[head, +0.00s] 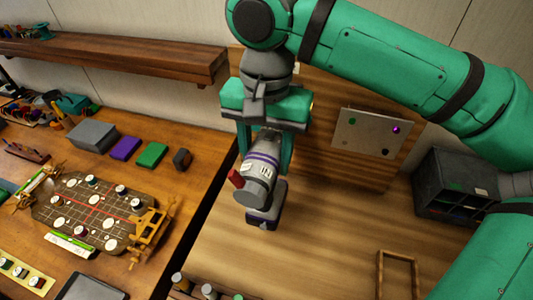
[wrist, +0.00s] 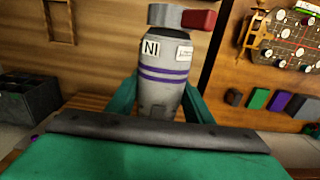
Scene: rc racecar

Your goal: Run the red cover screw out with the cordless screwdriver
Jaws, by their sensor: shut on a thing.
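My gripper (head: 266,146) is shut on the cordless screwdriver (head: 262,172), holding it above the wooden floor right of the workbench. The screwdriver is grey with purple bands, an "NI" label, a red part at its left side and a wider dark foot below. In the wrist view the screwdriver (wrist: 162,92) stands between my green fingers, its red part at the top right. The racecar chassis (head: 93,212) lies on the bench at left, apart from the tool, with several capped screws in white round spots. A dark red screw (head: 80,231) shows near its front edge.
A grey block (head: 92,135), purple block (head: 125,149) and green block (head: 152,155) sit behind the chassis. A wooden shelf (head: 120,58) runs above the bench. A dark bin (head: 450,185) stands at right. A yellow strip (head: 24,272) and dark tray (head: 88,289) lie in front.

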